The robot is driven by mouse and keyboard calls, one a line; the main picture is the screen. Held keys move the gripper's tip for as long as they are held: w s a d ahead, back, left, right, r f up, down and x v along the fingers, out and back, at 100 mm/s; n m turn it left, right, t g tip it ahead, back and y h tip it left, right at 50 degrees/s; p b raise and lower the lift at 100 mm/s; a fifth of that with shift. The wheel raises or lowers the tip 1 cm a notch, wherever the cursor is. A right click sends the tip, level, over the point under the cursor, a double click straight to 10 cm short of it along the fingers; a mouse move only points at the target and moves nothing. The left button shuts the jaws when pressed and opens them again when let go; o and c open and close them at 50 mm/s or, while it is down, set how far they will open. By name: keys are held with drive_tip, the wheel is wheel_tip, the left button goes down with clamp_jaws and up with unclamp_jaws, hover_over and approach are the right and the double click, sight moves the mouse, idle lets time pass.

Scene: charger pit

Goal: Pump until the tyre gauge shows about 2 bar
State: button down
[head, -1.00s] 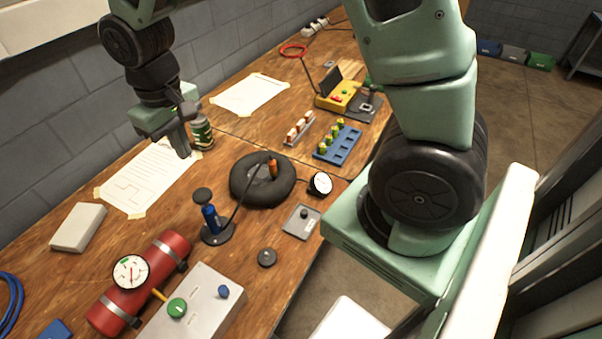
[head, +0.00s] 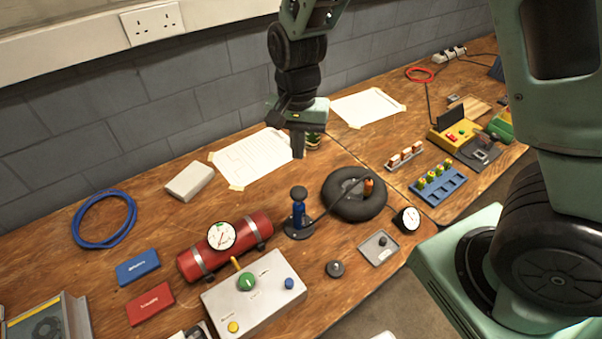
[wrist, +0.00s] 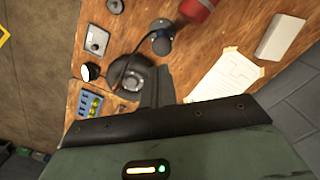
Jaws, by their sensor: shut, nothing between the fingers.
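The hand pump (head: 298,211) stands upright on the table, with a blue barrel, black knob and round black foot. It also shows in the wrist view (wrist: 162,44). A hose runs from it to the black tyre (head: 340,206), which lies flat to its right. The tyre gauge (head: 407,219), a small white dial, sits right of the tyre; its reading is too small to tell. It also shows in the wrist view (wrist: 90,71). My gripper (head: 298,153) points down, shut and empty, behind and above the pump in the head view, apart from it.
A blue rack (head: 438,186) stands right. Taped paper (head: 245,160) lies behind.

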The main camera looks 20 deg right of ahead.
sight(299, 192)
drive_tip(key=m+p, duration=0.1)
drive_tip(key=m, duration=0.2)
drive_tip(key=r+m+p, duration=0.1)
drive_tip(key=m, duration=0.2)
drive_tip(key=r+m, duration=0.1)
drive_tip(key=m, duration=0.1)
drive_tip(key=shift+w+d+m+p, duration=0.15)
drive_tip(key=shift+w+m+p, duration=0.1)
drive_tip(key=shift+m+p, duration=0.15)
drive_tip(key=shift+f, duration=0.1)
wheel_tip(299, 192, down, 14)
drive_tip(key=shift+r+p, duration=0.15)
drive_tip(key=shift+p, duration=0.65)
wheel_tip(299, 192, down, 3)
drive_tip(key=shift+f+b, duration=0.2)
drive_tip(key=shift+b, duration=0.95)
drive_tip(key=shift+r, duration=0.1)
drive_tip(key=shift+s, duration=0.1)
